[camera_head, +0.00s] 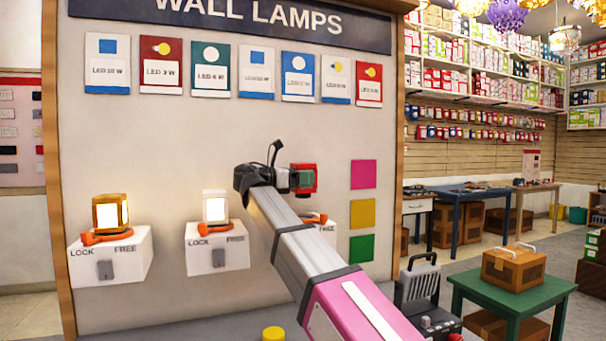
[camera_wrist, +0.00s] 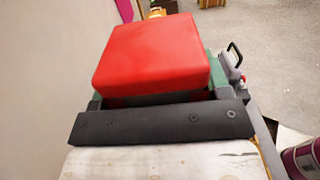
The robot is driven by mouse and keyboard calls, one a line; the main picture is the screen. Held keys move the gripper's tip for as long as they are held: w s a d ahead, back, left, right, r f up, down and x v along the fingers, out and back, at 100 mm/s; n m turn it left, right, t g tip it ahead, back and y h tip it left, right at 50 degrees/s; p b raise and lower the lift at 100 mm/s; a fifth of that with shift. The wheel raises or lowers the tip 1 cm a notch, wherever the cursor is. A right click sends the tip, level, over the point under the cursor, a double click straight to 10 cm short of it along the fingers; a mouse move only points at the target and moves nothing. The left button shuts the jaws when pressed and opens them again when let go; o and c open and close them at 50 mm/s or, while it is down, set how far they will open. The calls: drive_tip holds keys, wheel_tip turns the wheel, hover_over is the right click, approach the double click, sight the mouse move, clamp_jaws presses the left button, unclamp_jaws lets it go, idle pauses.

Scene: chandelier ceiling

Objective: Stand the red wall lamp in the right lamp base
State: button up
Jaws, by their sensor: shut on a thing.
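The red wall lamp (camera_head: 313,181) is in my gripper (camera_head: 292,178), held in the air in front of the wall panel, above the right lamp base. In the wrist view the lamp's flat red face (camera_wrist: 152,52) fills the space beyond the dark gripper bar (camera_wrist: 160,122), with green-grey finger parts at its sides. The right lamp base (camera_head: 329,236) is white with an orange-red clamp (camera_head: 314,217) on top; my arm hides most of it, including any lever. The lamp is apart from the base.
A gold-brown lamp (camera_head: 110,213) stands in the left base (camera_head: 125,257) and a white lamp (camera_head: 215,206) in the middle base (camera_head: 232,256). Pink, yellow and green squares (camera_head: 362,215) are on the panel at right. A green table (camera_head: 520,295) with a box stands further right.

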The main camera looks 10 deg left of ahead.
sight(303, 193)
drive_tip(key=shift+f, duration=2.5)
drive_tip(key=shift+f, duration=1)
idle(0.3)
drive_tip(key=o, duration=1.1)
drive_tip(key=shift+o, duration=0.2)
